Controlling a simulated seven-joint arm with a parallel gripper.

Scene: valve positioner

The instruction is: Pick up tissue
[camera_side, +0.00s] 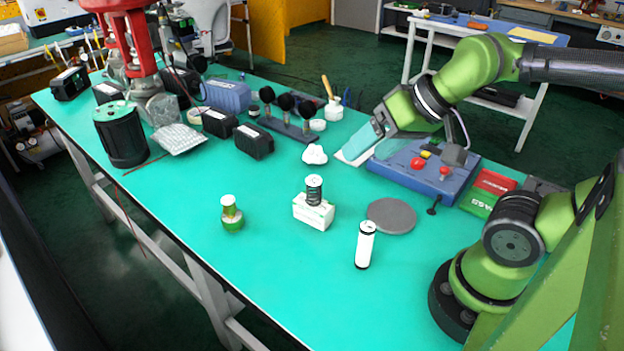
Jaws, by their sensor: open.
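A small white crumpled lump (314,154), which looks like the tissue, lies on the teal tabletop near the middle. My gripper (367,153) is to the right of it, pointing down and left, with its pale teal fingers apart and nothing seen between them. The gripper is clear of the lump in the picture. A flat white edge shows at the left fingertip; I cannot tell what it is.
A blue box with red buttons (418,178) stands right beside my gripper. A rack of black knobs (290,127) is behind the lump. A white block with a spring (313,211), a grey disc (391,216) and a white cylinder (365,245) stand in front.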

